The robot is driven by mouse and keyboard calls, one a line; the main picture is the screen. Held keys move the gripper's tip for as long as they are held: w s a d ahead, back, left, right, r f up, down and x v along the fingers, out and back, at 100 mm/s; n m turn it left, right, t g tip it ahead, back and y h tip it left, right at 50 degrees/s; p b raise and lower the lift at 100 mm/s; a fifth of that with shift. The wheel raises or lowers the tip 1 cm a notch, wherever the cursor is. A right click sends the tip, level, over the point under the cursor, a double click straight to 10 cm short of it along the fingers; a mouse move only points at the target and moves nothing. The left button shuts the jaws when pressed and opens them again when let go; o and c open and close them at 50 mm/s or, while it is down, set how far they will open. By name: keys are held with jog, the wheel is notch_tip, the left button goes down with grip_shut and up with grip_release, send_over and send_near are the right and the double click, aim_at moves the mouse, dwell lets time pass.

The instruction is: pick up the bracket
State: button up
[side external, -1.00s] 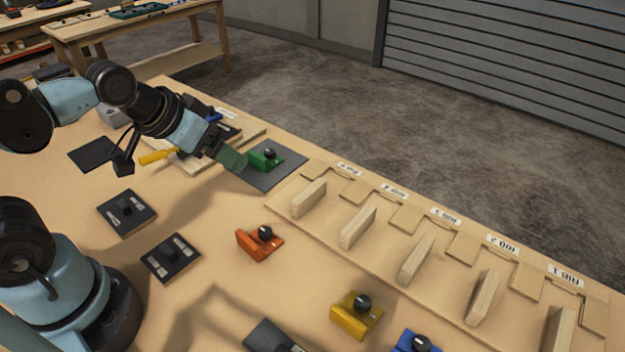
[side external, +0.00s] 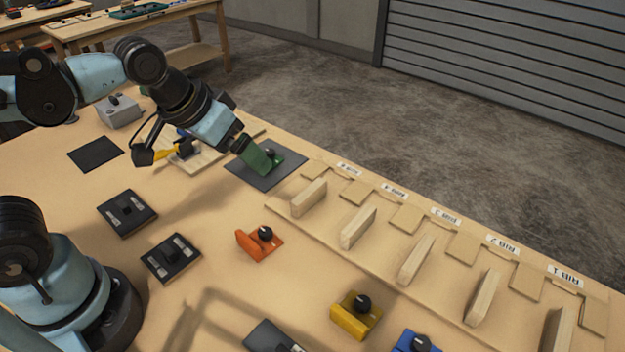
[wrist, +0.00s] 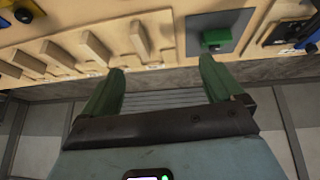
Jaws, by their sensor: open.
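Several coloured brackets with black knobs are in view. The green bracket (side external: 278,158) sits on a dark square mat (side external: 264,181); in the side view my gripper (side external: 262,162) partly covers it. In the wrist view the green bracket (wrist: 215,38) shows above the right fingertip, outside the gap between the fingers. My gripper has green fingers, spread apart with nothing between them. An orange bracket (side external: 259,244), a yellow bracket (side external: 355,315) and a blue bracket (side external: 416,341) stand on the table nearer the camera.
A wooden rack with upright slats (side external: 358,227) and rib labels runs along the table's right edge. Two black switch plates (side external: 127,212) lie near my base. A grey box (side external: 120,112) and a dark pad (side external: 95,153) are at the back left.

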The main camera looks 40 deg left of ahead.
jog(key=d+g, duration=0.4)
jog(key=d, duration=1)
jog(key=g, duration=0.2)
send_over(350, 315)
jog(key=f, duration=0.1)
jog(key=shift+y, duration=0.4)
jog(key=shift+f, duration=6.1)
jog(key=c, duration=1.2)
jog(key=shift+r, duration=0.1)
